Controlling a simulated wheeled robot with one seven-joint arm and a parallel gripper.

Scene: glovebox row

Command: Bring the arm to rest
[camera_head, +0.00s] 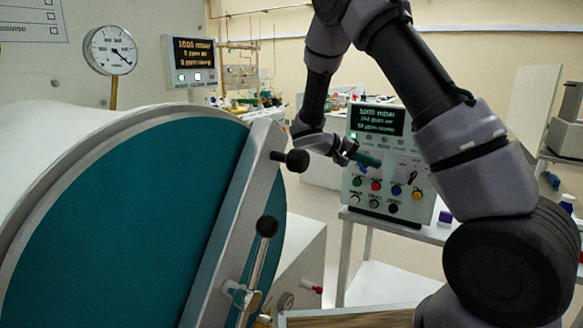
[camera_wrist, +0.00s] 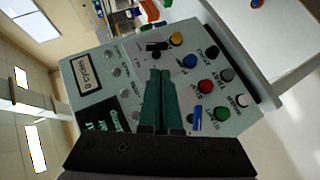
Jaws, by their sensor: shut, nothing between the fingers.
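My gripper (camera_head: 362,158) is in the air in front of the grey control panel (camera_head: 375,215), with its green fingers together and nothing between them. In the wrist view my gripper (camera_wrist: 158,98) points at the panel face (camera_wrist: 140,60), and its shut fingers cover part of the panel. Whether the fingertips touch the panel cannot be told. My arm is raised and bent, coming from the lower right over the top of the head view and down to the panel.
A large round teal door (camera_head: 120,220) with a grey bar and black-knobbed handle (camera_head: 267,226) fills the left. The panel stands on a white table (camera_head: 385,222). A pressure gauge (camera_head: 110,50) and a small display (camera_head: 192,60) are behind the door. A wooden-topped surface (camera_head: 345,318) lies low in front.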

